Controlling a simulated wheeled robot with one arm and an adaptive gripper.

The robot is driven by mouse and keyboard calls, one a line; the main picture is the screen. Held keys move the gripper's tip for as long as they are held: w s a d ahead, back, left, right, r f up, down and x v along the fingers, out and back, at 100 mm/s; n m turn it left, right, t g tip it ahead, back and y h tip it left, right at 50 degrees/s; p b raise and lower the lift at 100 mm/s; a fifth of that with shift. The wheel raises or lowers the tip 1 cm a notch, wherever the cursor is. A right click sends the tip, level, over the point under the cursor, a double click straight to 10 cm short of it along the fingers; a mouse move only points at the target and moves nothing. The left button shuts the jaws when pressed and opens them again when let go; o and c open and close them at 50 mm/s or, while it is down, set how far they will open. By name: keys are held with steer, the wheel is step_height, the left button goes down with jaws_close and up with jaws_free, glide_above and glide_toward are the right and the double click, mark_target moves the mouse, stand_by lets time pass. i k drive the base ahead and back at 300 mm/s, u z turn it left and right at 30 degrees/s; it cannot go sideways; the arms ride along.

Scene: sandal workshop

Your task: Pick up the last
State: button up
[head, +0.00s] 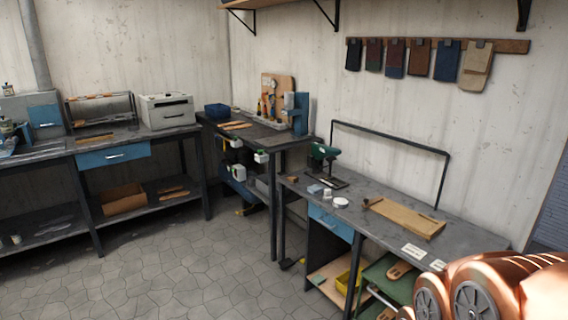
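No thing is clearly recognisable as a last at this size. A small tan, sole-shaped piece (399,270) lies on the green lower level under the right workbench; I cannot tell if it is a last. Small brown strips (235,125) lie on the corner bench, and more brown pieces (174,192) lie on the left bench's lower shelf; their kind is unclear. My gripper does not show. Copper-coloured parts of my arm fill the lower right corner and hide the right bench's near end.
The right workbench (465,235) holds a wooden board (405,218), a green machine (322,155), a white round tin (340,202) and white labels. A yellow bin (347,281) sits below. A cardboard box (123,198) is under the left bench. The stone floor (185,265) is open.

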mark_target(320, 151)
steer(key=u, duration=0.5)
steer(key=i, duration=1.8)
steer(key=u, duration=0.35)
steer(key=i, duration=1.75)
steer(key=z, duration=0.3)
steer(key=i, duration=0.95)
steer(key=z, duration=0.2)
